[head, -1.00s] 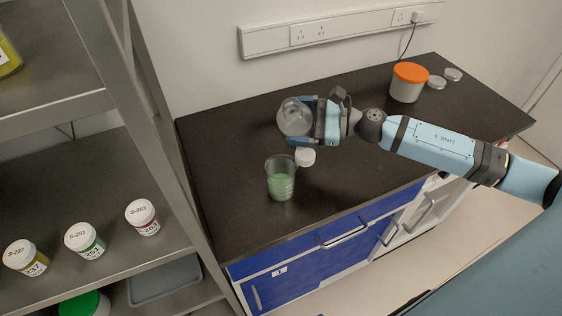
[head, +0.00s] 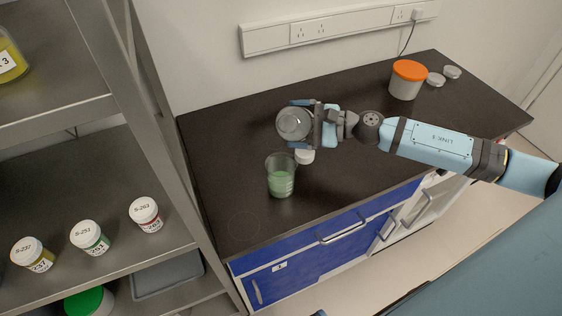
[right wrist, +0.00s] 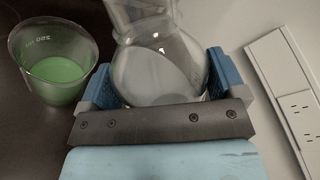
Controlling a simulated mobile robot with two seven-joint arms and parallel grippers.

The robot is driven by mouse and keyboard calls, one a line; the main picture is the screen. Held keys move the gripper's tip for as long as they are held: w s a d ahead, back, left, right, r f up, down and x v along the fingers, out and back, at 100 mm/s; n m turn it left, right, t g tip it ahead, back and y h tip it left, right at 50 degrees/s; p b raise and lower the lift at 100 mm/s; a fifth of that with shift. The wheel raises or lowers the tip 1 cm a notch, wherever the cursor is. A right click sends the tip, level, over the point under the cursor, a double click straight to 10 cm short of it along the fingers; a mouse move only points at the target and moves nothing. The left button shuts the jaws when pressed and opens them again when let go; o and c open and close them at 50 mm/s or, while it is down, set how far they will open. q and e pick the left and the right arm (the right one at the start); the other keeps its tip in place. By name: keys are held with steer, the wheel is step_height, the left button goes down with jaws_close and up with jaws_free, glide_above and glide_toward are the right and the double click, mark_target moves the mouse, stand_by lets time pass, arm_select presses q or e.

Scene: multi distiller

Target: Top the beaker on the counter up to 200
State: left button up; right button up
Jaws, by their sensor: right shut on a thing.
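The beaker (head: 281,176) stands upright on the dark counter (head: 228,205) with green liquid in its lower part. It also shows at the left of the right wrist view (right wrist: 55,62), with a 250 mark near its rim. My right gripper (head: 299,122) is shut on a clear glass flask (head: 292,124), held above the counter behind the beaker. In the right wrist view the flask (right wrist: 158,60) sits between the blue fingers and seems to hold a pale liquid. The flask and beaker are apart. My left gripper is not in view.
A small white cap (head: 305,156) lies behind the beaker. An orange-lidded tub (head: 406,80) and two pale lids (head: 436,79) are at the back right. A metal shelf rack (head: 60,183) with labelled jars (head: 90,237) stands at the left.

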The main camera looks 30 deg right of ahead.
steer(key=shift+w+d+f+n, duration=0.15)
steer(key=shift+n, duration=0.35)
stand_by(0.7)
steer(key=shift+f+n, duration=0.3)
steer(key=shift+f, duration=0.15)
steer(key=shift+w+d+f+n+h+b, duration=0.1)
steer(key=shift+f+n+h+b, duration=0.2)
steer(key=shift+f+n+b, duration=0.35)
stand_by(0.4)
steer(key=shift+p, duration=0.4)
steer(key=shift+r+n, duration=0.1)
steer(key=shift+n, duration=0.15)
steer(key=shift+r+n+h+p, duration=0.15)
steer(key=shift+n+h+p, duration=0.15)
steer(key=shift+p, duration=0.2)
stand_by(0.4)
steer(key=shift+s+a+r+n+t+p, duration=0.15)
steer(key=shift+r+n+p, duration=0.15)
steer(key=shift+n+p, duration=0.1)
steer(key=shift+s+a+r+n+t+p, duration=0.1)
steer(key=shift+a+r+n+t+p, duration=0.05)
steer(key=shift+r+n+p, duration=0.2)
stand_by(0.7)
steer(key=shift+s+r+n+h+p, duration=0.1)
steer(key=shift+r+n+h+p, duration=0.3)
steer(key=shift+p, duration=0.5)
stand_by(1.4)
